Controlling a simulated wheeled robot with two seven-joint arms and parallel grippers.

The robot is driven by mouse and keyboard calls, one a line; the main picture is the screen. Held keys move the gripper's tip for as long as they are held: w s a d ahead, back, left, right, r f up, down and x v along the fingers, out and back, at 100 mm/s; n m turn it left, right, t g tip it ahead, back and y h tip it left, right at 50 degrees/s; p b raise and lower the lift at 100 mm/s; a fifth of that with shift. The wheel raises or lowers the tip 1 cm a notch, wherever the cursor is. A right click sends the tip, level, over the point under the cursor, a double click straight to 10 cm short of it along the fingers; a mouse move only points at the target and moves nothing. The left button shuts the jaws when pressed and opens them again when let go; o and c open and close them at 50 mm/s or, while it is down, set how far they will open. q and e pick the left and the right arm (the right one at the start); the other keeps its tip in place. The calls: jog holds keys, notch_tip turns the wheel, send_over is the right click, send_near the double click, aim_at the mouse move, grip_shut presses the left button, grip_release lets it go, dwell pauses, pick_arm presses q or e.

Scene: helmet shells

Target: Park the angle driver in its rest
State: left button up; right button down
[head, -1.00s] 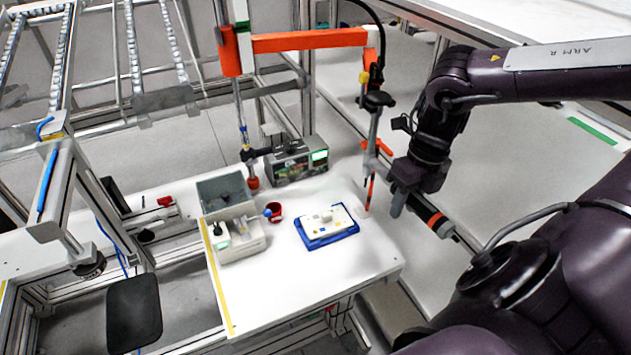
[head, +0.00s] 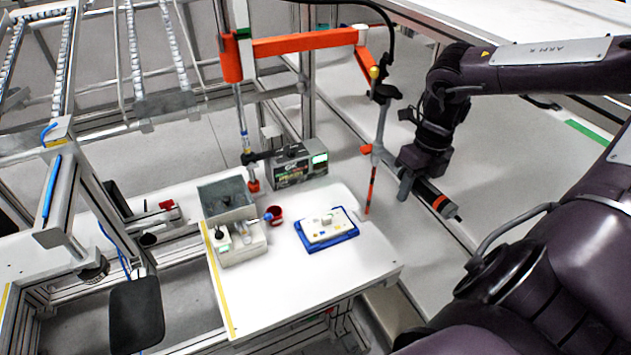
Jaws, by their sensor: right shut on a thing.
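My right gripper (head: 413,184) is shut on the angle driver (head: 436,200), a dark cylinder with an orange band and a thin tip. The driver tilts down to the right, beyond the right edge of the white table. Just left of the gripper, a thin upright tool (head: 380,120) with a black top and red lower shaft hangs from the jointed orange arm (head: 305,44). A small orange piece (head: 366,149) sits partway down it. I cannot tell which part is the driver's rest. My left gripper is not in view.
The white table (head: 290,290) carries a blue tray (head: 318,246) with a white part, a red cup (head: 273,216), a grey bin (head: 226,196), a white fixture (head: 240,244) and a controller box (head: 300,166). The table's front is clear.

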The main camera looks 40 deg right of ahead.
jog(key=shift+c, duration=1)
grip_release()
jog(key=r+p, duration=0.3)
jog(key=d+r+p, duration=0.1)
jog(key=r+p, duration=0.6)
jog(key=r, duration=0.1)
jog(key=shift+s+d, duration=0.2)
jog(key=shift+d, duration=0.15)
jog(key=shift+f, duration=0.1)
